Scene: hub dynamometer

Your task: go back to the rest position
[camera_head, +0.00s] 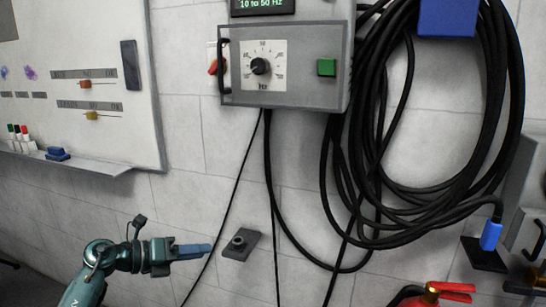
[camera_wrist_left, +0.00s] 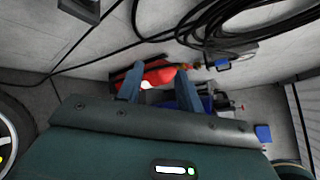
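My left gripper (camera_head: 207,249) is in the lower left of the head view, at the end of my teal arm, pointing right. In the left wrist view its two blue fingers (camera_wrist_left: 157,78) stand apart with nothing between them, so it is open and empty. In the head view it is left of a small dark wall bracket (camera_head: 241,244) with a round stub, and seems apart from it. My right gripper is in neither view.
A grey control box (camera_head: 300,90) with a dial and a green button hangs on the wall. Black cable coils (camera_head: 370,150) hang from a blue holder (camera_head: 447,18). A whiteboard (camera_head: 120,130) is at left, a red fire extinguisher (camera_head: 430,295) at lower right.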

